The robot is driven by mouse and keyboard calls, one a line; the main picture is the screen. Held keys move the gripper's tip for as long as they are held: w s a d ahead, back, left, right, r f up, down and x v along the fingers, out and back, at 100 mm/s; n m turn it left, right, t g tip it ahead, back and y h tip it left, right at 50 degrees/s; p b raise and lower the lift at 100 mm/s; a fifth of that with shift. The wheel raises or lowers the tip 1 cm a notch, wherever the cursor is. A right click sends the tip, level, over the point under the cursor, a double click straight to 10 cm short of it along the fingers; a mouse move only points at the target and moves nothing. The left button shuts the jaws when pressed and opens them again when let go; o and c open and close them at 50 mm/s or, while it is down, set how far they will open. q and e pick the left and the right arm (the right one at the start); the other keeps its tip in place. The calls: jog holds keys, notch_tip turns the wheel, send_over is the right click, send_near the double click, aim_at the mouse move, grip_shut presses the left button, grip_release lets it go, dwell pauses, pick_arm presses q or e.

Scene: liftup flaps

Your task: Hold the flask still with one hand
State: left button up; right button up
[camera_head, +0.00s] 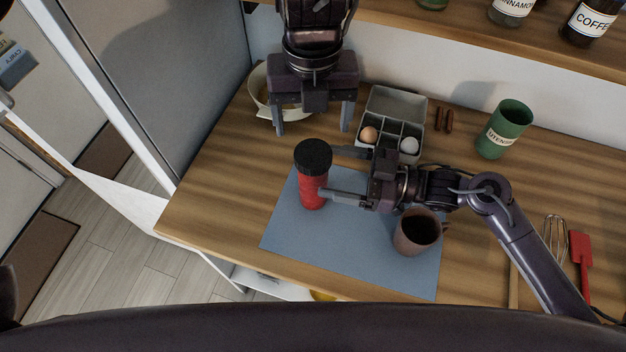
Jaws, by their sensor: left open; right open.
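The flask (313,190) is red with a black ribbed lid (313,156). It stands upright on the left part of a blue mat (283,234). My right gripper (325,172) comes from the right at the flask, its fingers open and apart. One finger is by the lid and the other by the flask's lower body; I cannot tell whether they touch it. My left gripper (312,130) is above and behind the flask, pointing down, open and empty.
A brown mug (418,232) stands on the mat under my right arm. Behind are an egg box (396,106), a pale bowl (262,95) and a green utensil pot (505,130). A whisk (555,240) and red spatula (580,262) lie right. The counter's left front is clear.

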aim_at(314, 167)
jog(key=x, duration=0.5)
pick_arm(q)
jog(key=shift+d, duration=0.1)
pick_arm(e)
jog(key=shift+d, duration=0.1)
